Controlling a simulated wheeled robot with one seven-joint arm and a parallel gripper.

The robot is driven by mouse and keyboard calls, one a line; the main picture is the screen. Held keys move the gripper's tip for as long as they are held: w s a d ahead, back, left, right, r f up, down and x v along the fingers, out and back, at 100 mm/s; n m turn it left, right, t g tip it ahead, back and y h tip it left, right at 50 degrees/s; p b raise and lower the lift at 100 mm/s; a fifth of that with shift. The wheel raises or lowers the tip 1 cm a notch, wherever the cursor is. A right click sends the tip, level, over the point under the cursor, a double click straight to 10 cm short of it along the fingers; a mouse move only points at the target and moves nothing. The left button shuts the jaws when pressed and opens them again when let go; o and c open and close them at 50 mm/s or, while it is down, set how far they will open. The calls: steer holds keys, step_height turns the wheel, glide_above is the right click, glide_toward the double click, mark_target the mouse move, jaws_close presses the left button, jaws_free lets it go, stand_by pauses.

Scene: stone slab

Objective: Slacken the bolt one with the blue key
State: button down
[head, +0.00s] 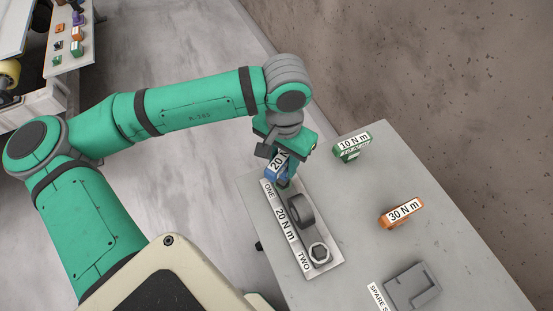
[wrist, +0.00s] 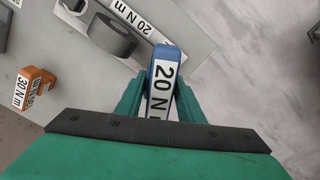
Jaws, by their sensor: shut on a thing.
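The blue key (head: 274,171), labelled 20 N m, is in my gripper (head: 285,165). In the wrist view the blue key (wrist: 161,80) stands between the two green fingers of my gripper (wrist: 158,95), which are shut on it. The key is at the ONE end of a light plate (head: 325,268) marked ONE, 20 N m and TWO. Bolt one is hidden behind the key and gripper, so I cannot tell whether the key sits on it. A hex bolt (head: 319,253) shows at the TWO end.
On the stone slab (head: 375,250), a green key (head: 352,148) marked 10 N m stands behind and an orange key (head: 401,213) marked 30 N m stands to the right. A grey holder (head: 411,287) lies near the SPARE label. The slab between them is clear.

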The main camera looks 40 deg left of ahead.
mark_target(284, 169)
steer(key=shift+d+f, duration=0.1)
stand_by(0.3)
steer(key=shift+f, duration=2.45)
steer(key=shift+f, duration=0.8)
steer(key=n, duration=0.5)
steer(key=shift+n, duration=0.4)
steer(key=n, duration=0.6)
steer(key=shift+w+d, duration=0.1)
steer(key=shift+r, duration=1.75)
steer(key=shift+r, duration=0.1)
steer(key=shift+r, duration=2.4)
